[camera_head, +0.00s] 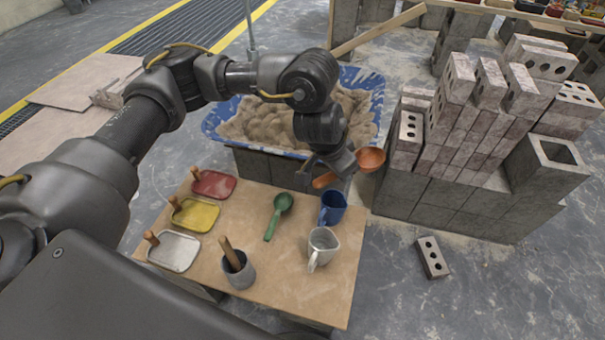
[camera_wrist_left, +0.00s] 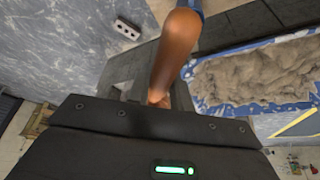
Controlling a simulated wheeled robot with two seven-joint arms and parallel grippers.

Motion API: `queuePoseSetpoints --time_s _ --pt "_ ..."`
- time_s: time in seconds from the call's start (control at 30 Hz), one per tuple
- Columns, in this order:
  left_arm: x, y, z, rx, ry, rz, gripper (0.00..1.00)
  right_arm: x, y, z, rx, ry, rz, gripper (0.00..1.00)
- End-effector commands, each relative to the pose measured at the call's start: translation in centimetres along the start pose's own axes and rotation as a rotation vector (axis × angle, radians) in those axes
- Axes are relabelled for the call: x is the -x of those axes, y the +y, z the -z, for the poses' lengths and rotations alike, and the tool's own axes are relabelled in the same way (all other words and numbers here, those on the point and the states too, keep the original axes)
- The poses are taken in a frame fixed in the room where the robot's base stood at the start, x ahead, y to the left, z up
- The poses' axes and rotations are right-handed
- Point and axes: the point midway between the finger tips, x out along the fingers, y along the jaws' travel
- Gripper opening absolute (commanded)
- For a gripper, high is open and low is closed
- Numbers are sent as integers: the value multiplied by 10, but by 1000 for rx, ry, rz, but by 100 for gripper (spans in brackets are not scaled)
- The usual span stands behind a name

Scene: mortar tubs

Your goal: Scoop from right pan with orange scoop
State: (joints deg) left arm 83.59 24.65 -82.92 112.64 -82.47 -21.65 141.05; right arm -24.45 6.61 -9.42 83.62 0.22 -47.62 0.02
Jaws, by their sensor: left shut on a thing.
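My left gripper (camera_head: 343,168) is shut on the orange scoop (camera_head: 371,159), above the gap between the worktable and the brick stack. The scoop's bowl points right and its handle end shows left of the gripper. In the left wrist view the scoop (camera_wrist_left: 177,48) stretches away from the dark gripper body; the fingertips are mostly hidden. A blue tub (camera_head: 217,117) of sandy mortar (camera_head: 260,121) stands behind the table, partly covered by my arm. The tub also shows in the wrist view (camera_wrist_left: 203,88), right of the scoop. I see only one such tub. My right gripper is out of view.
Bricks on grey blocks (camera_head: 462,204) rise at right. A loose brick (camera_head: 432,258) lies on the floor.

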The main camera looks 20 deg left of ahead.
Motion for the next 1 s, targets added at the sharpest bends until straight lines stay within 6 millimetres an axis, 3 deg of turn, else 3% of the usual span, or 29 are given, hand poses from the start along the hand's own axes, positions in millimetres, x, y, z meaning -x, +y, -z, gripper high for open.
queuePoseSetpoints --time_s 0.03,0.17,0.3,0.6,1.0 --pt "14 19 11 -58 7 -20 0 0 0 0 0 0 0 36" --pt "46 61 22 -202 6 -78 0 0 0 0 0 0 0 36" --pt "71 78 16 -296 4 -112 0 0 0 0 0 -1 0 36" --pt "98 69 -1 -336 2 -138 0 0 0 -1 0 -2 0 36" --pt "100 67 -2 -335 3 -141 0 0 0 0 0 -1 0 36"
